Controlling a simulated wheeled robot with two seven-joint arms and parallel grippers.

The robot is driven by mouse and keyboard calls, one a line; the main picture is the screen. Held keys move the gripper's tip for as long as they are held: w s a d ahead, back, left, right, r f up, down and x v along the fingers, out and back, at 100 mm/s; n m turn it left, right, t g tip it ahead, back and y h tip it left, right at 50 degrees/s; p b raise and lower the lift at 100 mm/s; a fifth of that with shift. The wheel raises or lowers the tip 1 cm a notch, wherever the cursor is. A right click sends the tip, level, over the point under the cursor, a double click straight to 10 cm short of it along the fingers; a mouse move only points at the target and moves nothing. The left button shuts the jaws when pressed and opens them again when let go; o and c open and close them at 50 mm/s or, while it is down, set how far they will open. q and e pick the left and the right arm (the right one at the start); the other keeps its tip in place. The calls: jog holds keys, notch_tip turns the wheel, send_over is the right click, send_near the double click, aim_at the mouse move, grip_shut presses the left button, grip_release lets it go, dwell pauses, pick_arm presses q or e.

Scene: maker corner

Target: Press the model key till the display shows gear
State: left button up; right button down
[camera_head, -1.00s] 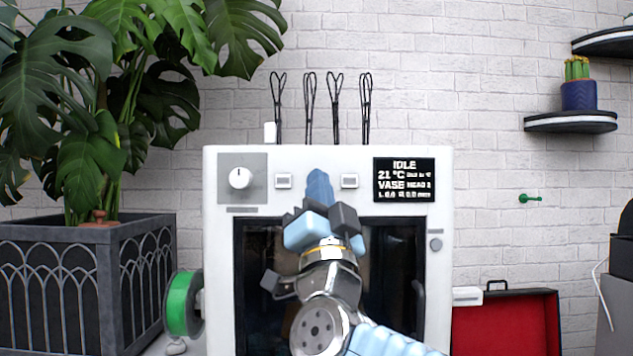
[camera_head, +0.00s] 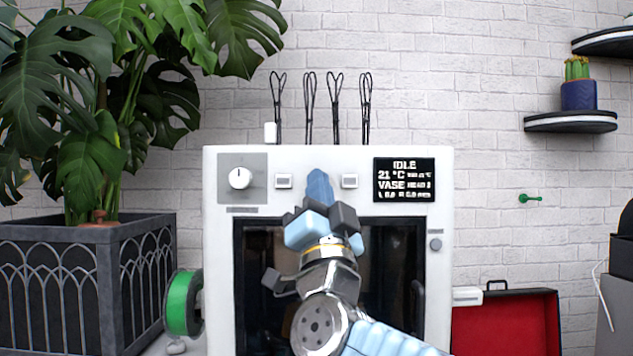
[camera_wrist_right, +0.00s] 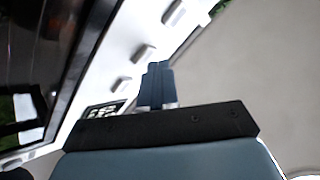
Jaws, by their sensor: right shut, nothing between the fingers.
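The white printer (camera_head: 215,290) has a dark display (camera_head: 404,180) at its upper right reading IDLE, 21 °C and VASE. The head view shows a left key (camera_head: 283,181) and a right key (camera_head: 349,181). The right wrist view shows three keys in a row, the middle one (camera_wrist_right: 143,53) near my fingertips; in the head view my gripper covers that spot. Key labels are not readable. My right gripper (camera_head: 319,185) is shut and empty, pointing at the panel between the two visible keys. Whether it touches the middle key cannot be told. My left gripper is not in view.
A knob (camera_head: 239,178) is left of the keys. A green spool (camera_head: 183,303) hangs on the printer's left side, beside a large planter (camera_head: 60,285). A red-lined open case (camera_head: 505,325) is at the right. Black wire loops (camera_head: 335,105) rise behind the printer.

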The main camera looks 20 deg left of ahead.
jog(key=shift+w+a, duration=0.1)
jog(key=shift+w, duration=0.25)
dwell(0.3)
dwell(0.4)
jog(key=shift+s+d+b, duration=0.2)
jog(key=shift+s+b, duration=0.3)
jog(key=shift+s, duration=0.25)
jog(key=shift+s, duration=0.1)
jog(key=s+b, duration=0.1)
jog(key=s, duration=0.1)
jog(key=s+d+b, duration=0.1)
jog(key=s, duration=0.1)
jog(key=shift+s+d+b, duration=0.2)
jog(key=shift+s+b, duration=0.1)
